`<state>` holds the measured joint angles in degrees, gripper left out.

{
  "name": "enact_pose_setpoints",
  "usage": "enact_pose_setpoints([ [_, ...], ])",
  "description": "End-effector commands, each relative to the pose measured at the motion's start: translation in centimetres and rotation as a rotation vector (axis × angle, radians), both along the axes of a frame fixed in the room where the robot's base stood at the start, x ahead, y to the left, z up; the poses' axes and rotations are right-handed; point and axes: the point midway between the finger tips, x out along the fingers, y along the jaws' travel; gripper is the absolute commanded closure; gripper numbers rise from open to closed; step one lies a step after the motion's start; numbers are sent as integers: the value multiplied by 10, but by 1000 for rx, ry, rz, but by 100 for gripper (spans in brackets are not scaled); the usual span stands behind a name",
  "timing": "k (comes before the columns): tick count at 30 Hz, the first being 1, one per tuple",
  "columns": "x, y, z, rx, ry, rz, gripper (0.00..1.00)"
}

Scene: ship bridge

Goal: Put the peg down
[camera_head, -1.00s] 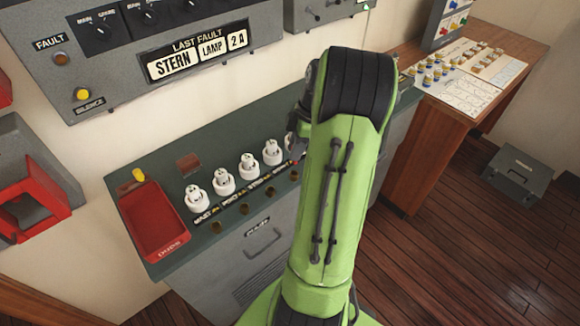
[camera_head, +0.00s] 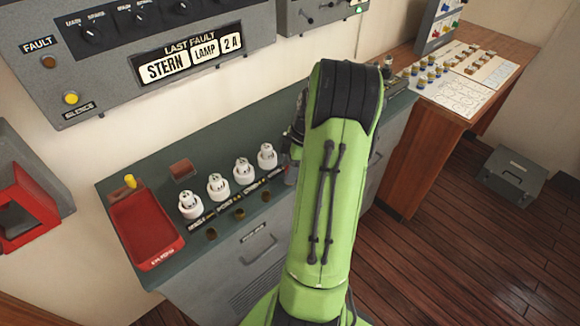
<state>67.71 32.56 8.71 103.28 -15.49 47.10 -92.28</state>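No peg can be made out for certain as one that I hold. Several small blue and yellow pegs (camera_head: 428,72) stand on the white sheet on the wooden desk at the right. My green arm (camera_head: 325,200) reaches forward over the front of the grey cabinet and covers part of its top. My gripper is hidden behind the arm, so its fingers and anything in them do not show. A dark part of my arm (camera_head: 297,132) shows at its left edge.
A grey box (camera_head: 511,177) stands on the floor at right.

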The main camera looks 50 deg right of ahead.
Motion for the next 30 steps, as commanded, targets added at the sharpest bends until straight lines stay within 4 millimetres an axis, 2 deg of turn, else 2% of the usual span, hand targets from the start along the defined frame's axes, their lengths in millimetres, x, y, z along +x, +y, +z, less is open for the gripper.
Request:
enact_pose_setpoints([
  [8,0,0,4,0,0,0,52],
  [11,-2,-3,18,-4,-2,-3,52],
  [18,-15,-15,82,-6,-3,-3,52],
  [21,-19,-19,104,-3,-2,-2,52],
  [25,-23,-22,120,-1,-1,-2,52],
  [30,-24,-22,123,1,1,0,52],
])
